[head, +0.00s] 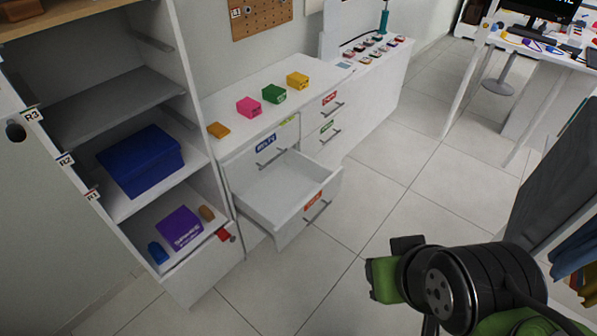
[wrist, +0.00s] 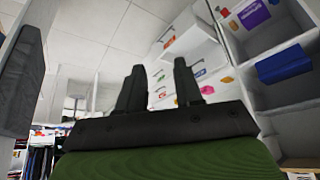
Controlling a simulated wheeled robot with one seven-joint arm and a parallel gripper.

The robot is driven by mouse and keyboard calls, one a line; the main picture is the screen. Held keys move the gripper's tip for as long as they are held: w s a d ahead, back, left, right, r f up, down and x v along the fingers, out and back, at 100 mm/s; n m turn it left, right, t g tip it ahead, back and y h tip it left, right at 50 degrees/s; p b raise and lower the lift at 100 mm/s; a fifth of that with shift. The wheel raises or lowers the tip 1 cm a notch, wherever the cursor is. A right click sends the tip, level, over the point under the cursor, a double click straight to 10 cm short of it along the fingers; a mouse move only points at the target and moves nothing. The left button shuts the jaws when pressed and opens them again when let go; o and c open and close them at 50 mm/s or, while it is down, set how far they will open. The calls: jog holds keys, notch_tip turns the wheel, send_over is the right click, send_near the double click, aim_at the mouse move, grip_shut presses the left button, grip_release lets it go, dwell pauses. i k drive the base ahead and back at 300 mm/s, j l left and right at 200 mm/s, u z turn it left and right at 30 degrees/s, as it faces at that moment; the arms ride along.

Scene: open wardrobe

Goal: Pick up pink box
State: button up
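The pink box (head: 248,106) sits on the white cabinet top, between an orange block (head: 218,130) and a green box (head: 273,93). In the wrist view, a small pink patch (wrist: 207,89) shows beside my right finger, likely the same box. My gripper (wrist: 160,85) is open, with a clear gap between its two dark fingers and nothing held. It is well away from the pink box. In the head view my arm is at the lower right, over the floor, and the fingers cannot be made out clearly.
A drawer (head: 275,190) below the boxes stands pulled out and empty. A yellow box (head: 297,80) is farther along the top. The shelf unit at left holds a blue box (head: 140,160) and a purple box (head: 180,228). The tiled floor (head: 385,185) between is clear.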

aim_at(251, 108)
jog(key=i+j+u, duration=0.45)
jog(key=i+u, duration=0.45)
jog(key=i, duration=0.2)
jog(key=i+u, duration=0.45)
jog(key=i+l, duration=0.05)
jog(key=i, duration=0.05)
